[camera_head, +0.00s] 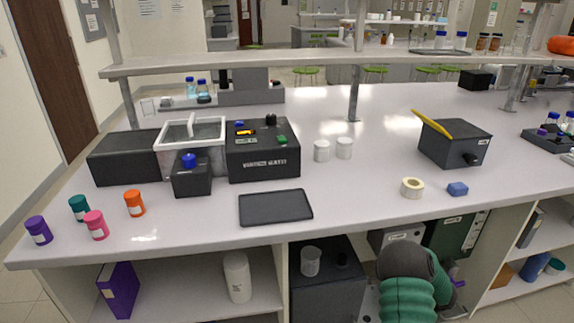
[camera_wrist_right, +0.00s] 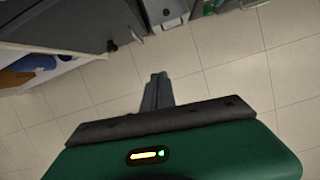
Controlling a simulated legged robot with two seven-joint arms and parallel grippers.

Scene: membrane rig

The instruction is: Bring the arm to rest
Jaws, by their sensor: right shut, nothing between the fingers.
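My right arm, green with a dark grey joint, shows at the bottom right of the head view, in front of the bench's open lower shelves and below the bench top. My right gripper (camera_wrist_right: 158,92) shows in the right wrist view with its dark fingers together and nothing between them. It hangs over bare floor tiles, apart from any object. My left arm and left gripper are in neither view. The rig on the bench (camera_head: 350,215) has a black box with switches (camera_head: 263,160), a white-rimmed basin (camera_head: 190,133) and a dark block with a blue knob (camera_head: 192,178).
A black tray (camera_head: 275,207) lies near the bench's front edge. Purple (camera_head: 39,230), teal (camera_head: 79,208), pink (camera_head: 96,225) and orange (camera_head: 134,203) jars stand at left.

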